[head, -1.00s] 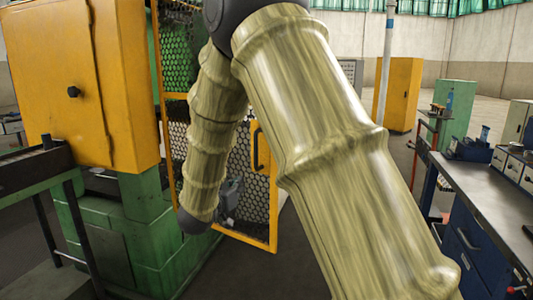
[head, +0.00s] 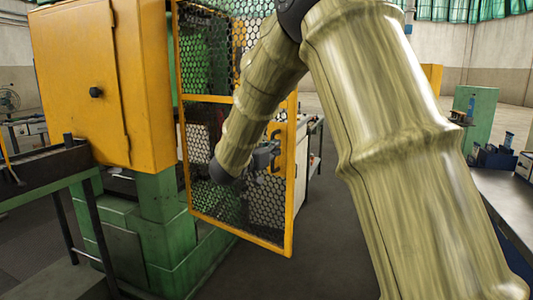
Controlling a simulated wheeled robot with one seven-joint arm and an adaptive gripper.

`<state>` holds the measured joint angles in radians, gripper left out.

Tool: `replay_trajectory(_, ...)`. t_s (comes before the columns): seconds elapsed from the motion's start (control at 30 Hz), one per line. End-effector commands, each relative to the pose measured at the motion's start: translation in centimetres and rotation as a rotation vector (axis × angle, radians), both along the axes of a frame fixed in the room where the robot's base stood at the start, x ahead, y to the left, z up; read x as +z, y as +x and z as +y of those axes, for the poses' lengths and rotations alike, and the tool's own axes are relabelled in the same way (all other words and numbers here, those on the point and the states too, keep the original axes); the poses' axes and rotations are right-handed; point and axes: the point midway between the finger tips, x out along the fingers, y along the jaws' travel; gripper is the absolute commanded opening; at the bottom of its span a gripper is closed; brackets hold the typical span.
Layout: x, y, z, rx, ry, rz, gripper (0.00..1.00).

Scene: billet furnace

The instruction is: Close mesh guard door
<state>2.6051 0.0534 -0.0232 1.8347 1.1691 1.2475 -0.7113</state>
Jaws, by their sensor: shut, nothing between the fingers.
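The mesh guard door (head: 291,215) has a yellow frame with hexagonal black mesh. It stands open, swung out from the green machine, in the middle of the head view. Its dark handle (head: 276,152) is on the right upright of the frame. My gripper (head: 268,153) is shut and empty, just left of the handle in the picture and in front of the mesh. I cannot tell whether it touches the handle or the door. My forearm covers part of the upper door and its top right corner.
A yellow cabinet (head: 75,85) on a green machine base (head: 165,245) stands left of the door. A dark rail (head: 45,175) on legs is at far left. A workbench (head: 495,205) is at right. Grey floor below the door is clear.

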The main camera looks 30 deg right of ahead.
Motion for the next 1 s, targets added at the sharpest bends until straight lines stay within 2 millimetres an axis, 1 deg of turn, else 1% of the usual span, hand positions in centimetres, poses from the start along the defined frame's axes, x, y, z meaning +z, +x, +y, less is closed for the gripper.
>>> replay_trajectory(0.03, -0.1, 0.4, -0.9, -0.001, 0.001, 0.0, 0.0)
replay_trajectory(0.2, 0.0, 1.5, -3.1, -0.001, 0.0, -0.001, 0.0)
replay_trajectory(0.4, 0.0, 2.4, -4.8, 0.0, 0.0, 0.0, 0.0)
replay_trajectory(0.6, -0.1, 2.6, -5.3, 0.001, 0.0, 0.001, 0.0)
replay_trajectory(0.9, 0.0, 2.7, -5.3, 0.001, 0.0, 0.0, 0.0)
replay_trajectory(1.0, 0.0, 3.0, -5.3, 0.01, 0.0, 0.001, 0.0)
